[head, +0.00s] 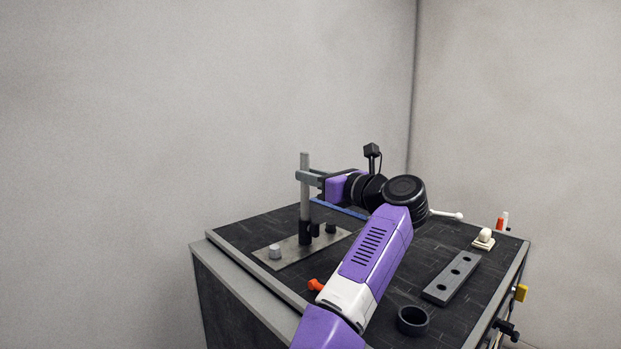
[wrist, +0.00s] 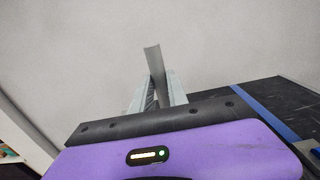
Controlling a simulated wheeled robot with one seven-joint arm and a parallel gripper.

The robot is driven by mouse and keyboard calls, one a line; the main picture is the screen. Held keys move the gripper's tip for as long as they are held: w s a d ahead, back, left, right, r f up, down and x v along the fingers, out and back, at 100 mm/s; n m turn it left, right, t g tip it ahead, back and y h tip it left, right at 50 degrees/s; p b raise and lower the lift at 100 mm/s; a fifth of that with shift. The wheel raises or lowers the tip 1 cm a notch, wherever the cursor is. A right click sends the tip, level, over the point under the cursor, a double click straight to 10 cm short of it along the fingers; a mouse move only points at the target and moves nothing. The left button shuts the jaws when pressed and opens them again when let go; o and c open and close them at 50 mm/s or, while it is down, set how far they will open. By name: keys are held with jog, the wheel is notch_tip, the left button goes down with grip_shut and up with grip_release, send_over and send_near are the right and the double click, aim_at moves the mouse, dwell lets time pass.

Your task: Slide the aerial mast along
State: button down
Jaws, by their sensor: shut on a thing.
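The aerial mast (head: 305,205) is a grey upright rod in a black collar on a flat metal plate (head: 281,260) on the table's left side. My gripper (head: 306,178) is at the upper part of the mast, reaching in from the right, with its fingers closed around it. The mast's top end stands out above the fingers. In the wrist view the mast (wrist: 154,62) rises between the two grey fingers (wrist: 158,95). Its lower part is hidden there by my gripper's body.
The dark table (head: 395,268) also carries a grey bar with holes (head: 452,278), a black ring (head: 412,320), an orange piece (head: 315,285), a white knob (head: 484,240) and a blue strip (head: 340,209). A short grey cylinder (head: 275,251) stands on the plate. Walls are behind.

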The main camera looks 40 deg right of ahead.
notch_tip(320, 180, up, 13)
jog(key=p, duration=0.5)
jog(key=shift+p, duration=0.3)
jog(key=c, duration=1.2)
grip_release()
jog(key=shift+f, duration=0.1)
jog(key=shift+s, duration=0.1)
jog(key=s+b, duration=0.2)
jog(key=s, duration=0.5)
jog(key=shift+s+d+b, duration=0.15)
jog(key=shift+s+b, duration=0.2)
jog(key=shift+b, duration=0.05)
